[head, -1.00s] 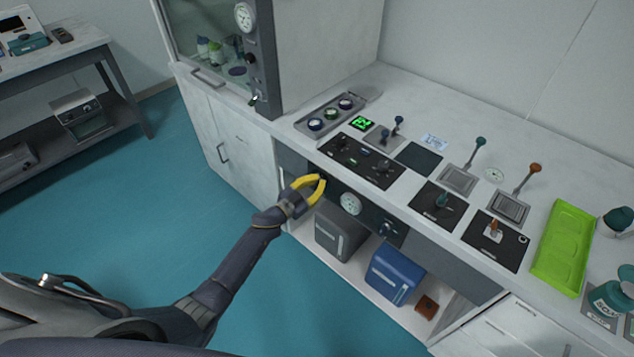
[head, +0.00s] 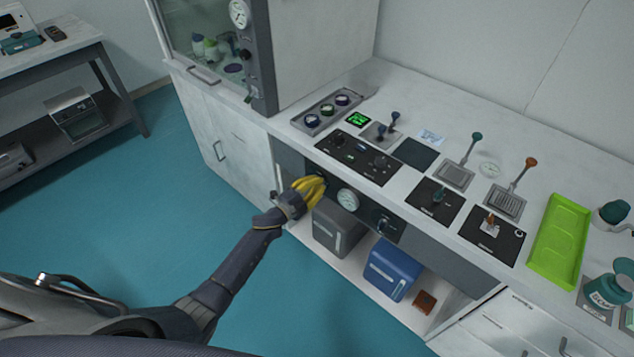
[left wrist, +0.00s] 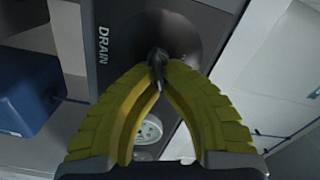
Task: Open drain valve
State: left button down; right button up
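The drain valve's small dark handle (left wrist: 158,72) shows in the left wrist view, beside the white word DRAIN on the dark front panel (left wrist: 118,25). My left gripper (left wrist: 165,64) has its yellow fingers closed around this handle, with tips meeting at it. In the head view my left gripper (head: 320,184) is at the left part of the dark panel under the counter edge, and its fingers hide the valve there. My right gripper is not in view.
A round gauge (head: 348,200) sits on the panel just right of my gripper, with another knob (head: 385,222) farther right. A grey box (head: 338,229) and a blue box (head: 392,268) stand on the shelf below. The counter above holds control plates and levers.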

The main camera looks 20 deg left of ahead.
pick_arm(q)
jog(key=shift+d+f+m, duration=0.1)
jog(key=shift+f+m, duration=0.1)
jog(key=shift+m, duration=0.8)
jog(key=shift+f+m, duration=0.15)
jog(key=shift+m, duration=0.85)
jog(key=c, duration=1.6)
grip_release()
jog(key=shift+o, duration=0.2)
jog(key=v, duration=1.2)
